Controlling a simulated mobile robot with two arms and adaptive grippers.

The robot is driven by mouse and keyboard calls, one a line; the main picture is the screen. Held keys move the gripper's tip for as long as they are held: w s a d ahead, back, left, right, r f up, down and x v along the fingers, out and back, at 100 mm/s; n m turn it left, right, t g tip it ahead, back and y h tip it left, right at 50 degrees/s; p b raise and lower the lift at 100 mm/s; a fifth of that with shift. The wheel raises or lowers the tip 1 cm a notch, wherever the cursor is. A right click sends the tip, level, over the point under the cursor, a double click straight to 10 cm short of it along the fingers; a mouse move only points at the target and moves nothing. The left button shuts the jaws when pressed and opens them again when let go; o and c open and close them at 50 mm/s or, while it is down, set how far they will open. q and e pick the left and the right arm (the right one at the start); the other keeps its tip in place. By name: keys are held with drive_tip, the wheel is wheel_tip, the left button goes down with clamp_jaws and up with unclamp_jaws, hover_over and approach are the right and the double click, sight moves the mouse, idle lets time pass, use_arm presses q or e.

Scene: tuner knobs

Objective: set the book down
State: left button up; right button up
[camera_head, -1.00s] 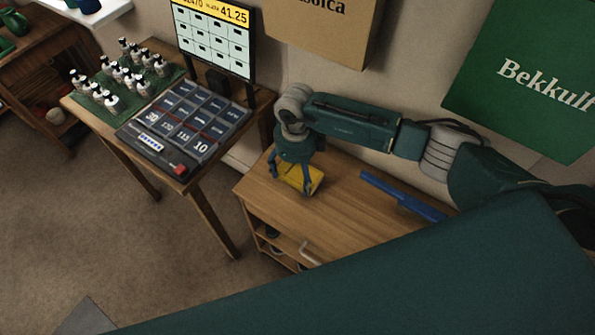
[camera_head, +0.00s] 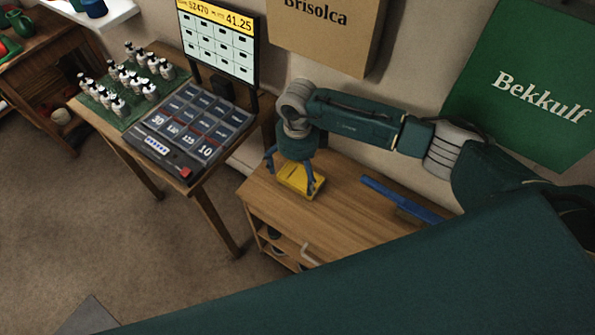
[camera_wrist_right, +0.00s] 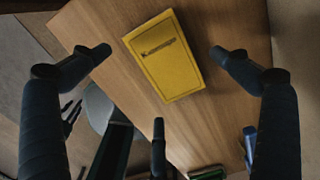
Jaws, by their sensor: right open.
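The yellow book (camera_head: 300,181) lies flat on the wooden cabinet top (camera_head: 345,215), near its left end. In the right wrist view the book (camera_wrist_right: 165,56) shows its whole cover, with a dark title and bare wood around it. My right gripper (camera_head: 291,178) is above the book with its fingers spread wide to either side. In the right wrist view the fingertips of my right gripper (camera_wrist_right: 160,52) stand apart from the book's edges, and nothing is held.
A long blue object (camera_head: 400,198) lies on the cabinet top to the right of the book. A table to the left carries a keypad panel (camera_head: 195,125), a screen (camera_head: 217,45) and several small bottles (camera_head: 125,80). Open shelves (camera_head: 275,240) are below the cabinet top.

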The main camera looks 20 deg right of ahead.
sight(298, 180)
wheel_tip(298, 180, up, 9)
drive_tip(key=p, duration=0.4)
drive_tip(key=shift+p, duration=0.4)
drive_tip(key=shift+f, duration=0.1)
